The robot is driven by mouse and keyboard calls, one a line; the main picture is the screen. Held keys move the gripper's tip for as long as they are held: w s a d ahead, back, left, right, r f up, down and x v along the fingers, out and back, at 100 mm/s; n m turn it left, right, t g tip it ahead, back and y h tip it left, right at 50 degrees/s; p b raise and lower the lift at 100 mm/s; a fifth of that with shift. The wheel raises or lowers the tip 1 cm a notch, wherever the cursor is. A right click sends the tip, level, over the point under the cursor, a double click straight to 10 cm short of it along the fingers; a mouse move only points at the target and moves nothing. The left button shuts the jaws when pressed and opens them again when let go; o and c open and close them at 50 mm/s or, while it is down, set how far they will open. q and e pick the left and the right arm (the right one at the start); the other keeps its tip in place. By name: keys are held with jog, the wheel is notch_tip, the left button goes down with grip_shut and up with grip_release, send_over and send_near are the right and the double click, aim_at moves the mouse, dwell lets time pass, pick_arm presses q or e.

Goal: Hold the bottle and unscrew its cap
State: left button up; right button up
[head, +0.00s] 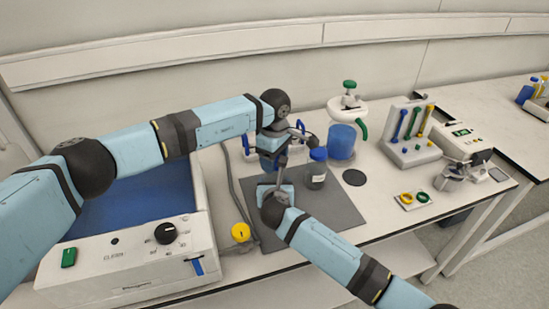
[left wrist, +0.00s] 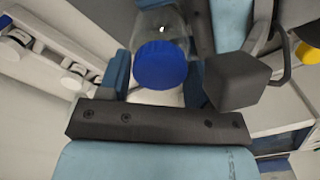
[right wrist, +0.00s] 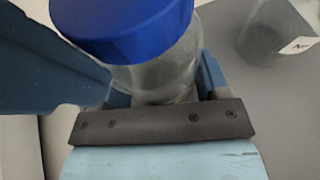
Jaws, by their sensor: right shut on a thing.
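The bottle (right wrist: 160,82) is clear and has a blue screw cap (right wrist: 125,28). My right gripper (right wrist: 158,90) is shut on the bottle's body below the cap. In the left wrist view the cap (left wrist: 161,65) lies between the fingers of my left gripper (left wrist: 162,80), with a gap on each side, so that gripper is open. In the head view my left gripper (head: 272,145) is above my right gripper (head: 280,175), and the two largely hide the held bottle. Whether the cap is loosened cannot be seen.
A second blue-capped bottle (head: 316,172) stands on the grey mat (head: 335,210), just right of the grippers. Behind are a blue vessel (head: 342,142) and a white stand (head: 350,105). A tool rack (head: 408,140) is farther right. A blue-basin device (head: 130,250) fills the left.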

pick_arm(q)
jog(key=shift+o, duration=1.3)
jog(key=shift+r, duration=2.3)
pick_arm(e)
jog(key=o, duration=1.8)
